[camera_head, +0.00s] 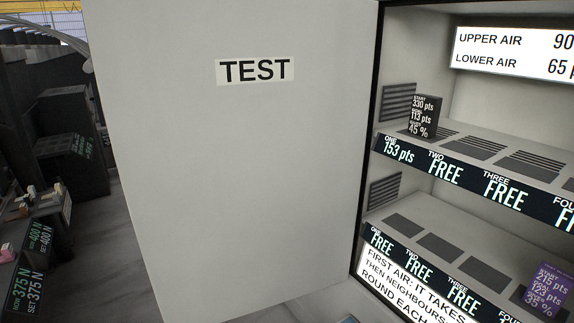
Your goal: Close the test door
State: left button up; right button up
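The test door (240,170) is a large pale grey panel with a black-on-white TEST label (254,70). It stands open, swung out to the left of the cabinet (368,150), and meets the cabinet along its right edge. The lit cabinet inside shows an upper shelf (470,145) and a lower shelf (440,245). Neither of my grippers shows in the head view.
A dark block (424,117) stands on the upper shelf and a purple block (546,290) on the lower shelf. A white sign (520,52) hangs inside. Dark equipment (70,150) stands at the left beyond the door, with grey floor (130,260) between.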

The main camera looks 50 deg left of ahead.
aim_at(237, 129)
jog(key=j+u, duration=0.2)
jog(key=j, duration=0.5)
jog(key=j+u, duration=0.2)
jog(key=j, duration=0.5)
jog(key=i+j+u, duration=0.2)
jog(key=j, duration=0.45)
